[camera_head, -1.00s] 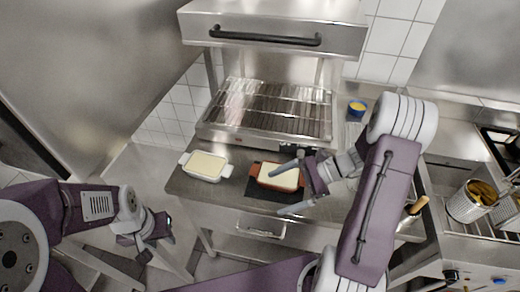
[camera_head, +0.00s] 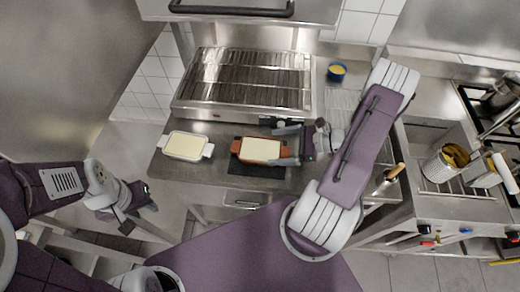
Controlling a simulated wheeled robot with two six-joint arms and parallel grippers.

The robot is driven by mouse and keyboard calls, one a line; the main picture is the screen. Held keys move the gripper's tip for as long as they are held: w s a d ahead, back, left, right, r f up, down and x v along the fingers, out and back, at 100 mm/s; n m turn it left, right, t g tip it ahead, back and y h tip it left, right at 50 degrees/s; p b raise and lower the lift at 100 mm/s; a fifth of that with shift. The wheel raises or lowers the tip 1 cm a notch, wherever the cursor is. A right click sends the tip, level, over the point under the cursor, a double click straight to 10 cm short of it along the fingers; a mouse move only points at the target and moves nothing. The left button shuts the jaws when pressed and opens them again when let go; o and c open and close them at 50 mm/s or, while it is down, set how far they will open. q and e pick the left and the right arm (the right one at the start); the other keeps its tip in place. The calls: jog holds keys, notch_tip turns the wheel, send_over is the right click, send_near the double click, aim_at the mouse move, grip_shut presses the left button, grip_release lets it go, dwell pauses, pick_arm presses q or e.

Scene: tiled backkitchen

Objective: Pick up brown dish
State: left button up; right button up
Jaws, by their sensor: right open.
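The brown dish (camera_head: 237,149), a rectangular dish with pale filling, sits on a dark mat (camera_head: 258,171) on the steel counter. My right gripper (camera_head: 285,146) is open at the dish's right end, with one finger on the far side and one on the near side of that end. Whether the fingers touch it cannot be told. My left gripper (camera_head: 139,214) hangs at the lower left, in front of the counter and away from the dish. Its jaw opening is not clear.
A white dish (camera_head: 186,146) with similar filling stands left of the brown one. A steel grill with a rack (camera_head: 245,80) stands behind. A blue bowl (camera_head: 337,73) is at the back right. A container (camera_head: 440,170) of food stands far right.

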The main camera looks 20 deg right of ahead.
aim_at(262, 149)
jog(key=shift+a, duration=0.15)
jog(key=p+x, duration=0.1)
jog(key=x, duration=0.3)
jog(key=shift+w+a+f, duration=0.15)
jog(key=shift+a+f, duration=0.1)
jog(key=shift+f, duration=0.05)
jog(key=shift+w+f, duration=0.1)
jog(key=shift+c, duration=1.2)
jog(key=c, duration=1.6)
